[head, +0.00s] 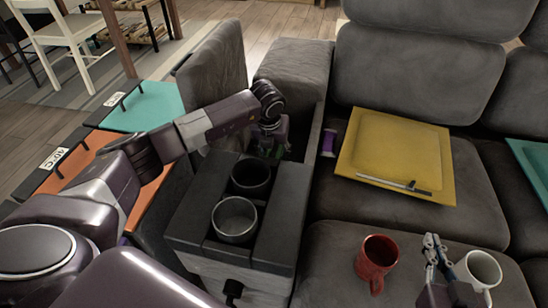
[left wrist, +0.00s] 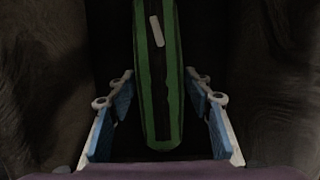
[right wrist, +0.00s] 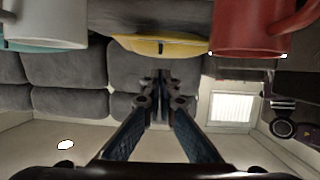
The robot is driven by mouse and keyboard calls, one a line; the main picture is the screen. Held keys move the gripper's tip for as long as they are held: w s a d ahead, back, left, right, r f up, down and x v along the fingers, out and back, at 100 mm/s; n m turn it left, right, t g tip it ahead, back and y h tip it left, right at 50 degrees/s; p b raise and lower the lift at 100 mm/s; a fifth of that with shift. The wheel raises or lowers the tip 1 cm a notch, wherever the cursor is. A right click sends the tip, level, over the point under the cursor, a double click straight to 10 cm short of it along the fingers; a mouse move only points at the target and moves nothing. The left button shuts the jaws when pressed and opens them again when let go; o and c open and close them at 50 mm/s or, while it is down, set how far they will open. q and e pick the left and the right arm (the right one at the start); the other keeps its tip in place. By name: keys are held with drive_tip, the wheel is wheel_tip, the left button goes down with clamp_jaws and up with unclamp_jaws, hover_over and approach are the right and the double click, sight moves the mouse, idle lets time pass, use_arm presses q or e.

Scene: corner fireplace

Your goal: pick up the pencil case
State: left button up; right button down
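The pencil case, a long rounded green and black item with a pale tag (left wrist: 158,90), stands between my left gripper's fingers in the left wrist view. My left gripper (left wrist: 160,88) is open, with a visible gap on each side of the case. In the head view, my left gripper (head: 268,148) reaches down into the dark storage opening behind the console, and the case is mostly hidden there. My right gripper (head: 431,242) is shut and empty beside the white mug; its fingertips also meet in the right wrist view (right wrist: 160,78).
Grey compartment walls (left wrist: 50,90) stand close on both sides of my left gripper. The console has two cup holders (head: 235,218). A red mug (head: 376,262) and a white mug (head: 481,268) stand on the sofa seat. A yellow tray (head: 400,150) lies behind.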

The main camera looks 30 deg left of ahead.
use_arm(q)
drive_tip(key=c, duration=0.7)
drive_tip(key=shift+r, duration=0.1)
